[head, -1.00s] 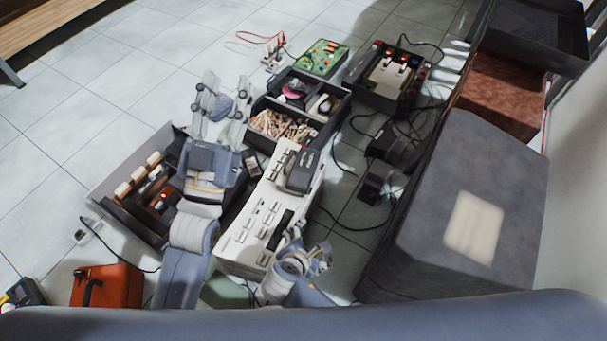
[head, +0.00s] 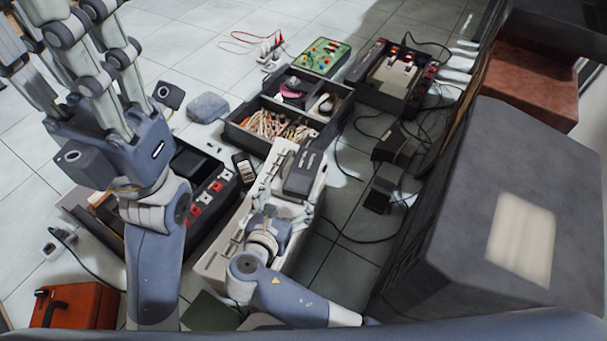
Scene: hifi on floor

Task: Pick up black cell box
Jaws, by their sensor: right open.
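A small black box (head: 303,174) lies on the far part of the long white unit (head: 222,258); it looks like the cell box, but I cannot read a label. My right gripper (head: 272,218) is low over the white unit, just nearer than the black box. It is open and seems apart from the box; its fingers are small and partly hidden by its own wrist. My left gripper (head: 85,45) is raised at the upper left, its fingers spread with nothing seen between them. Its fingertips reach the picture's top edge.
A black divided tray (head: 240,135) holds several small parts behind the white unit. A black device with lights (head: 385,88) and a green board (head: 322,57) stand behind. A large grey box (head: 465,215) blocks the right. Cables cross the floor between. An orange box (head: 75,305) is front left.

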